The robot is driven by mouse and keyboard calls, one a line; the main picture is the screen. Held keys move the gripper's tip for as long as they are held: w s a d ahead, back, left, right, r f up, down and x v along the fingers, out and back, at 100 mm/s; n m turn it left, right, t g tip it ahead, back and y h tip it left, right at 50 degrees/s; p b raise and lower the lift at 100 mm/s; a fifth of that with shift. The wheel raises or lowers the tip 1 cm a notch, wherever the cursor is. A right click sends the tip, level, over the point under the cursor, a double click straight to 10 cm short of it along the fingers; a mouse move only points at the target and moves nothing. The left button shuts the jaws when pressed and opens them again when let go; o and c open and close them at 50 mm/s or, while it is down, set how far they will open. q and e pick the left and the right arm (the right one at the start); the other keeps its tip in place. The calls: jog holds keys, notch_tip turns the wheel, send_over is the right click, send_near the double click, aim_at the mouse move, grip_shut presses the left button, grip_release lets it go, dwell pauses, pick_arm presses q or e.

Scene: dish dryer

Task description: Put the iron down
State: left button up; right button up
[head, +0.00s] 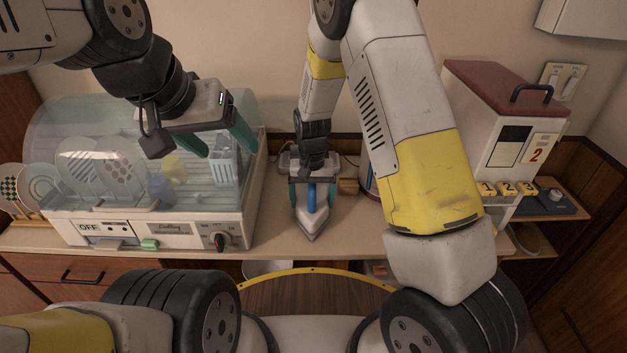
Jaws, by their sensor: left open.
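The iron (308,224) is pale grey with a blue handle (311,198). It is at the middle of the counter, its pointed tip towards me. My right gripper (312,203) is at the iron, with a teal finger on each side of the blue handle. I cannot tell whether the fingers press on the iron, or whether its base touches the counter. My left gripper (226,151) is open and empty, above the right part of the dish dryer (240,205).
The dryer has a clear cover and holds plates (123,172) and cups (173,168). A white box with a dark red lid (508,82) stands at the right. A small wooden block (348,187) is right of the iron. Counter (277,232) between dryer and iron is bare.

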jog(key=o, duration=1.7)
jog(key=shift+f, duration=0.15)
jog(key=shift+o, duration=1.2)
